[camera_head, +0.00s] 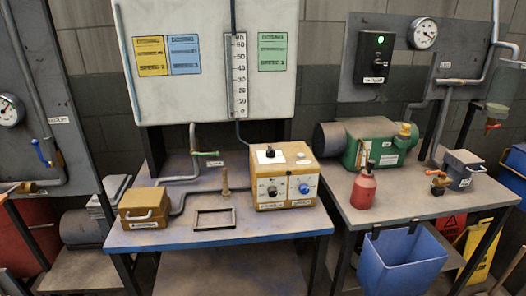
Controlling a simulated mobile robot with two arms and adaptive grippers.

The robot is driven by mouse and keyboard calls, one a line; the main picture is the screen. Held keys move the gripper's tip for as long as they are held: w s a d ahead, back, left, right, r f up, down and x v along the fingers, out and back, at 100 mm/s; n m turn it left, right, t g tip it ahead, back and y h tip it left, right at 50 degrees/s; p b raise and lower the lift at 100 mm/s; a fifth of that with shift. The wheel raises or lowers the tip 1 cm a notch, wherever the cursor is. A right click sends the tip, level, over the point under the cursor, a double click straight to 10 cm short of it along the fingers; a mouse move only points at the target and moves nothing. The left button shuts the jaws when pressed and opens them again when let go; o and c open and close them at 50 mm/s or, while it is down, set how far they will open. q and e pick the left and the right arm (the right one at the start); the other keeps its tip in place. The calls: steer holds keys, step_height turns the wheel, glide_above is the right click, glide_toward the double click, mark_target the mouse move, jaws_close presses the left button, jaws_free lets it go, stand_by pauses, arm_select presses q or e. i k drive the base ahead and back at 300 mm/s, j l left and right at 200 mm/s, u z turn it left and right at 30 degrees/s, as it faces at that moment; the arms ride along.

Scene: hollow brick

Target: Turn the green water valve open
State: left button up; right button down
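The green valve handle (208,154) is a small, roughly horizontal lever on a grey pipe (194,139), above the back of the blue-edged middle table. It points to the right from the pipe, and a small label (214,163) sits just below it. Neither of my grippers shows in the head view, so nothing of mine is seen touching the handle.
The middle table (160,240) holds an ochre box (144,207), an empty dark frame (214,219), a brass post (226,183) and a yellow control box (283,178). The right table (420,207) carries a green motor (381,137) and red bottle (365,188).

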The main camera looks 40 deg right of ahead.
mark_target(205, 154)
steer(key=z, duration=0.7)
steer(key=i+j+z, duration=0.1)
steer(key=j, duration=0.3)
